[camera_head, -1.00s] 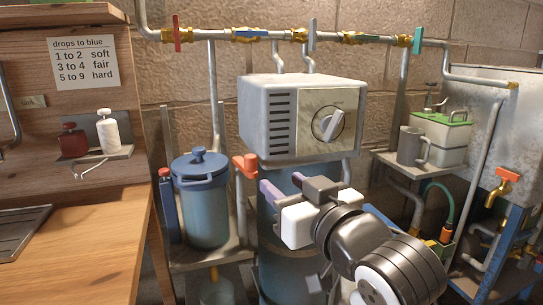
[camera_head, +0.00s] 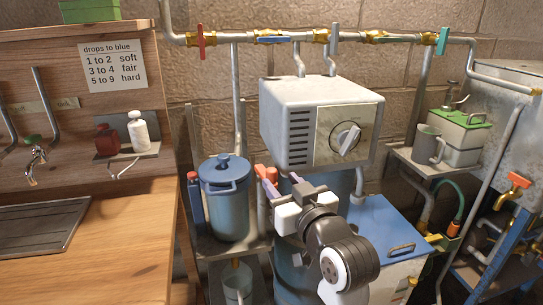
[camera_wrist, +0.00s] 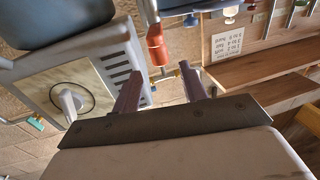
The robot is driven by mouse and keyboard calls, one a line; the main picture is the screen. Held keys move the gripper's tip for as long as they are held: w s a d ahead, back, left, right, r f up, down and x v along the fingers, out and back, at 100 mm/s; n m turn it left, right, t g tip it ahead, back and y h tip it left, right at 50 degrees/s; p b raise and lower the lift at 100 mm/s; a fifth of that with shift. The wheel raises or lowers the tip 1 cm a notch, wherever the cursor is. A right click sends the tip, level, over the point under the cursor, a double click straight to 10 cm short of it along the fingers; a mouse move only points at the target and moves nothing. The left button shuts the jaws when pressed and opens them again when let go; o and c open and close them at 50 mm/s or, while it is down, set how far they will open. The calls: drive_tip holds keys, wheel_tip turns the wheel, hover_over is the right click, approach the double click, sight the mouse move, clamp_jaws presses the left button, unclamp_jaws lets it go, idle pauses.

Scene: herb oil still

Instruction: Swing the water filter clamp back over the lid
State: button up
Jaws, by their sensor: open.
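A blue lidded canister (camera_head: 228,205), which looks like the water filter, stands left of the grey dial box in the head view. Its round blue lid (camera_head: 222,168) is on top. Contact cannot be told.
The grey dial box (camera_head: 320,120) overhangs close to my gripper. A red-topped blue rod (camera_head: 195,203) stands left of the canister. Pipes with valves (camera_head: 270,38) run along the wall. A wooden counter (camera_head: 95,250) is at left, a blue-topped cabinet (camera_head: 385,235) at right.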

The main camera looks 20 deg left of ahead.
sight(274, 175)
drive_tip(key=shift+w+a+r+p, duration=0.1)
drive_tip(key=shift+a+r+p, duration=0.1)
drive_tip(key=shift+p, duration=0.3)
drive_tip(key=shift+f+p+x, duration=0.15)
drive_tip(key=shift+p+x, duration=0.05)
drive_tip(key=shift+x, duration=1.2)
drive_tip(key=shift+f+p+x, duration=0.15)
drive_tip(key=shift+x, duration=1.2)
drive_tip(key=shift+c, duration=0.2)
clamp_jaws()
